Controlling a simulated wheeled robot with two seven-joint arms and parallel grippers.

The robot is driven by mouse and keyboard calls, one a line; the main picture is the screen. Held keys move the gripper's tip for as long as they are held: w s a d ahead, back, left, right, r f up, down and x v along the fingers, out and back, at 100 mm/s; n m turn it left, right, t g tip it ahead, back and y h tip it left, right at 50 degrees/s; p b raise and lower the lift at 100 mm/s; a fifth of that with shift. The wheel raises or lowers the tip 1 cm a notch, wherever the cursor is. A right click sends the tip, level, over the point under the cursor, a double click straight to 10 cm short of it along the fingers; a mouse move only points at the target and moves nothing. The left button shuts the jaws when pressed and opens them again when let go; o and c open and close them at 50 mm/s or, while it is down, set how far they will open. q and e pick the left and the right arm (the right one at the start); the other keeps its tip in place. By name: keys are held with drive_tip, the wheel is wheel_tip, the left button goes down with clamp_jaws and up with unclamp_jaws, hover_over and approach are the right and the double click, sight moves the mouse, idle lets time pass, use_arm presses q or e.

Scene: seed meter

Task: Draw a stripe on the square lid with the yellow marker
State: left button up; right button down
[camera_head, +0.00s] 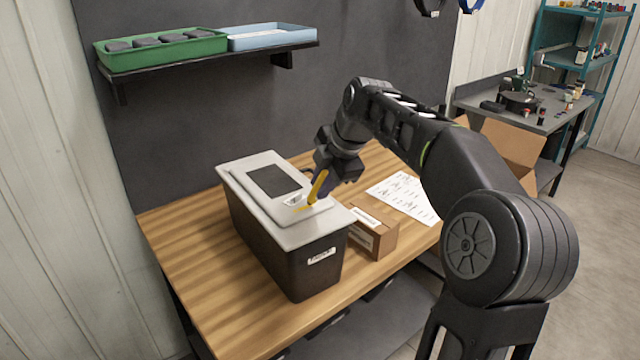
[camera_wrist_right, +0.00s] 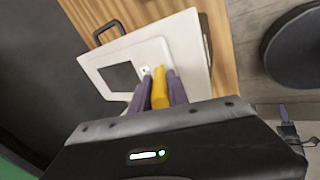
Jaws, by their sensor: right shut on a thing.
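The yellow marker (camera_head: 319,186) is held tip-down and tilted in my right gripper (camera_head: 322,191), which is shut on it. It also shows between the purple-grey fingers in the right wrist view (camera_wrist_right: 160,88). The light grey lid (camera_head: 318,226) lies on a black box (camera_head: 285,258) and has a raised panel with a dark rectangle (camera_head: 273,181). The marker's lower end is at the near right part of the raised panel. A small yellow trace shows there; I cannot tell whether it is the tip or ink. My left gripper is not in view.
A small cardboard box (camera_head: 375,240) and a printed sheet (camera_head: 405,197) are right of the black box on the wooden table (camera_head: 185,240). A wall shelf above holds a green tray (camera_head: 160,52) and a blue tray (camera_head: 270,37). The table's left side is clear.

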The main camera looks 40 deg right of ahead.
drive_tip(key=shift+d, duration=0.4)
idle(0.4)
drive_tip(key=shift+r+p, duration=2.45)
drive_tip(key=shift+r, duration=0.55)
